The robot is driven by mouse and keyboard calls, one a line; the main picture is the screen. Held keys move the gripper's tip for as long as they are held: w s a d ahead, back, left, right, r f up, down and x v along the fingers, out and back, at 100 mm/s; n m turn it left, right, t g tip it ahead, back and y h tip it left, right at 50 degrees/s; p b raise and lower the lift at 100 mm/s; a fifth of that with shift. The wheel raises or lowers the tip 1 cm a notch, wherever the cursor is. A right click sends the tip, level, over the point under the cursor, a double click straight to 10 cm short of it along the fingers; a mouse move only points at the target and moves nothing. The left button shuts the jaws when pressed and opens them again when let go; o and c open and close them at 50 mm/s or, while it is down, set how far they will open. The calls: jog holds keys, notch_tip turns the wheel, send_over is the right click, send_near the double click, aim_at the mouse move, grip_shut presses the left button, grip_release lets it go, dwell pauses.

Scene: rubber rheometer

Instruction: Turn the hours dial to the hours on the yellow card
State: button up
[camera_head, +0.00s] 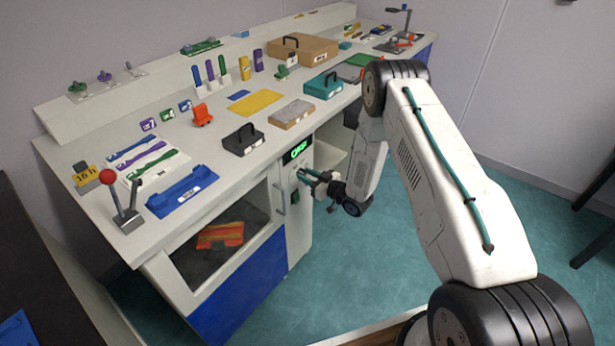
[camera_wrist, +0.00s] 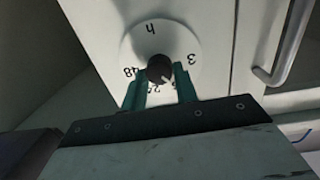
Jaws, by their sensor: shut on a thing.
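The yellow card (camera_head: 85,174) stands at the bench's left end and reads "16 h". The hours dial is a dark round knob (camera_wrist: 159,66) on a white round plate (camera_wrist: 150,41) marked "h", seen upside down in the wrist view. "48" shows at its left and "3" at its right. Marks at the bottom are partly hidden by the fingers. A pale pointer mark on the knob seems to point down and right. My gripper (camera_wrist: 161,77) has its green fingers on either side of the knob, shut on it. In the head view my gripper (camera_head: 316,178) covers the dial.
A green lit display (camera_head: 296,151) sits above the dial on the white front panel. A door handle (camera_head: 280,194) is close to the left of my gripper, also seen in the wrist view (camera_wrist: 290,42). A black case (camera_head: 243,140) stands on the bench above. Floor is clear in front.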

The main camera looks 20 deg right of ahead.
jog(key=shift+m, duration=0.6)
jog(key=o, duration=1)
jog(key=shift+c, duration=0.2)
jog(key=v, duration=0.8)
